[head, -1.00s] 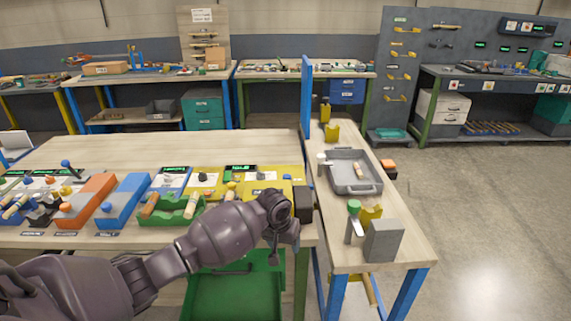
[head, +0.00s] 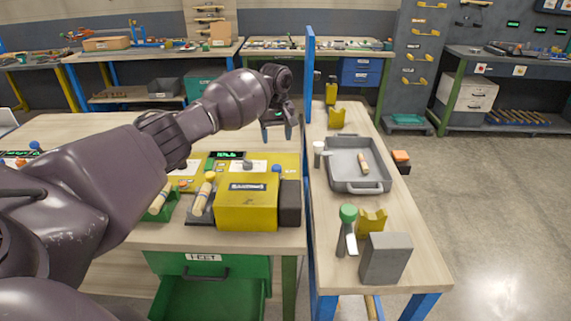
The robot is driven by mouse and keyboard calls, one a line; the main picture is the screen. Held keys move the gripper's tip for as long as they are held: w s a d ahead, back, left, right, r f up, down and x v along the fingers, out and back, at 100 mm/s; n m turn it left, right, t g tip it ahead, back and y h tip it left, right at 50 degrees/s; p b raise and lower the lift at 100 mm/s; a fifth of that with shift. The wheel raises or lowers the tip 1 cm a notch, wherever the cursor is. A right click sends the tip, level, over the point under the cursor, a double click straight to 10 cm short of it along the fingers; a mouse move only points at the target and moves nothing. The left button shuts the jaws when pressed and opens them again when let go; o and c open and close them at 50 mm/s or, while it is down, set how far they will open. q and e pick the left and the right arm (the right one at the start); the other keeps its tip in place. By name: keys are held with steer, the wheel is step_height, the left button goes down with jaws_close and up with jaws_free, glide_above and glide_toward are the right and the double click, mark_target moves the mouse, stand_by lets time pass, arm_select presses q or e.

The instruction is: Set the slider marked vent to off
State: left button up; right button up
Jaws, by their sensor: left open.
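My left gripper (head: 277,134) hangs open and empty above the back right part of the bench, its fingers pointing down. Below it and nearer is a yellow panel (head: 290,160) with a small green-lit display (head: 226,155), a white plate carrying a grey knob (head: 248,165), and a blue knob (head: 276,169). I cannot read the word vent on any control, so I cannot tell which one is the slider or how it is set. My left arm covers much of the bench's left side. My right gripper is not in view.
A yellow box (head: 246,208) with a dark block beside it stands at the bench's front edge. A blue upright divider (head: 309,100) rises close to the right of the gripper. Beyond it are a grey tray (head: 345,185) and a grey block (head: 385,259). A green drawer (head: 205,265) hangs open below.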

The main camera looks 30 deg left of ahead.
arm_select(q)
glide_above(276, 166)
step_height(276, 166, down, 4)
steer(key=shift+f+b, duration=0.1)
steer(key=shift+b, duration=0.2)
step_height(276, 166, down, 5)
steer(key=shift+r+b, duration=0.1)
steer(key=shift+b, duration=0.35)
steer(key=shift+f, duration=0.65)
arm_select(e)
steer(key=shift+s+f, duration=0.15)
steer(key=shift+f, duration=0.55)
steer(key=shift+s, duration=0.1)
